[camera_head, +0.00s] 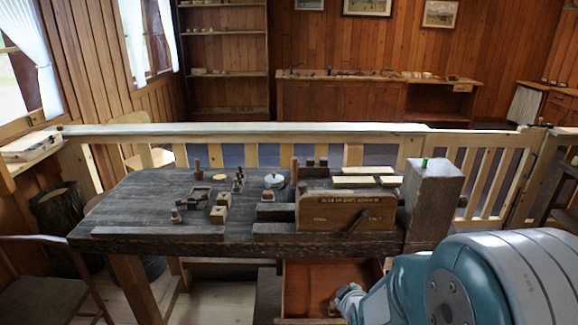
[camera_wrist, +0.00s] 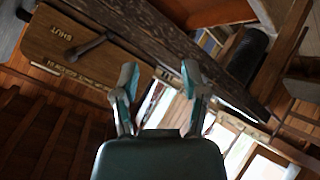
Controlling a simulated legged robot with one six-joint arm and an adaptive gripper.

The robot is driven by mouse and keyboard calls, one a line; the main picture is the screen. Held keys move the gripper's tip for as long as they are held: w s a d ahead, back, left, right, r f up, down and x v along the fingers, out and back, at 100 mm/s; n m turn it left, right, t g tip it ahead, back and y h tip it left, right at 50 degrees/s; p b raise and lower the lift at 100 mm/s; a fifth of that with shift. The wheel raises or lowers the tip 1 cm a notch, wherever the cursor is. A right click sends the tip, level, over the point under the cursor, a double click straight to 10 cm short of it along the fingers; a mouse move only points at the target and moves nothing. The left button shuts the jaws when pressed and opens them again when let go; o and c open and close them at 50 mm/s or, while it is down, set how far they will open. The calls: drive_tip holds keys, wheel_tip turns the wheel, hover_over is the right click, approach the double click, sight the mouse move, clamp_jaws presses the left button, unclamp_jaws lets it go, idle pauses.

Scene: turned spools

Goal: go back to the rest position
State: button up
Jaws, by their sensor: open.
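My gripper (camera_wrist: 160,85) is open in the wrist view. Its two fingers stand apart with nothing between them. In the head view my teal and grey arm (camera_head: 425,285) fills the lower right, and its far end is by the open drawer (camera_head: 315,285) under the workbench. The dark wooden workbench (camera_head: 150,205) stands in front of me. A wooden panel with a dark lever (camera_head: 325,210) is on its front side. The panel also shows at the upper left of the wrist view (camera_wrist: 50,50), tilted, with the word SHUT on it.
A round-lidded pot (camera_head: 273,181), small turned pieces and blocks stand on the bench. A thick wooden post (camera_head: 432,190) with a small green piece on top rises at the bench's right end, close to my arm. A pale railing (camera_head: 240,130) runs behind.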

drive_tip(key=s+r+m+g, duration=0.2)
drive_tip(key=s+r+m, duration=0.2)
drive_tip(key=s+r, duration=0.4)
drive_tip(key=s+d+r+m+g, duration=0.1)
drive_tip(key=s+r+m, duration=0.3)
drive_tip(key=s+r, duration=0.5)
drive_tip(key=s+g, duration=0.1)
drive_tip(key=s, duration=0.5)
drive_tip(key=shift+s+d+r+g, duration=0.2)
drive_tip(key=shift+s+r+g, duration=0.05)
drive_tip(key=shift+s+g, duration=0.15)
